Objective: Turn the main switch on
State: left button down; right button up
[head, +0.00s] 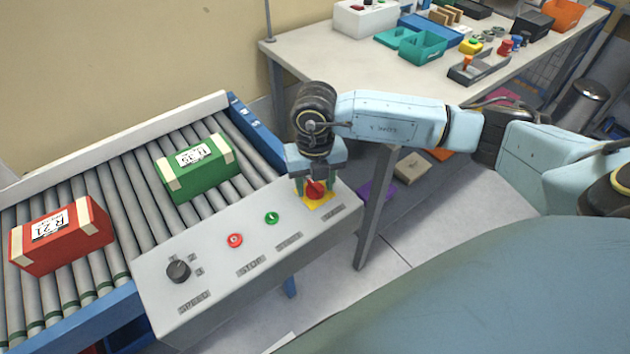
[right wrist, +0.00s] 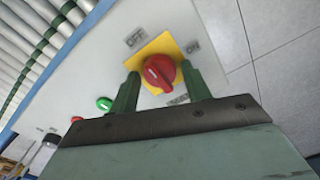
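The main switch is a red rotary knob (head: 315,188) on a yellow plate (head: 318,203) at the right end of the grey control panel (head: 215,262). In the right wrist view the red knob (right wrist: 159,71) lies between OFF and ON labels, with a pale mark on its left part. I cannot tell its exact setting. My right gripper (head: 313,185) points down over the switch. Its two green fingers (right wrist: 163,82) stand apart on either side of the knob, with small gaps seeming to show. My left gripper is not in view.
The panel also carries a black speed knob (head: 178,270), a red stop button (head: 235,240) and a green start button (head: 272,217). A red box (head: 60,237) and a green box (head: 197,167) lie on the roller conveyor (head: 130,200). A cluttered table (head: 370,75) stands behind.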

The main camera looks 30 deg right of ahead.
jog(key=c, duration=0.7)
jog(key=shift+m, duration=0.3)
jog(key=m+p, duration=0.1)
jog(key=m, duration=0.2)
jog(key=shift+r+m+p, duration=0.1)
jog(key=shift+m+p, duration=0.25)
jog(key=shift+m, duration=0.05)
jog(key=m+p, duration=0.1)
jog(key=m, duration=0.2)
jog(key=shift+m+p, duration=0.3)
jog(key=shift+p, duration=0.1)
jog(key=m+p, duration=0.3)
jog(key=m, duration=0.2)
jog(key=shift+m+p, duration=1.7)
jog(key=shift+m, duration=0.7)
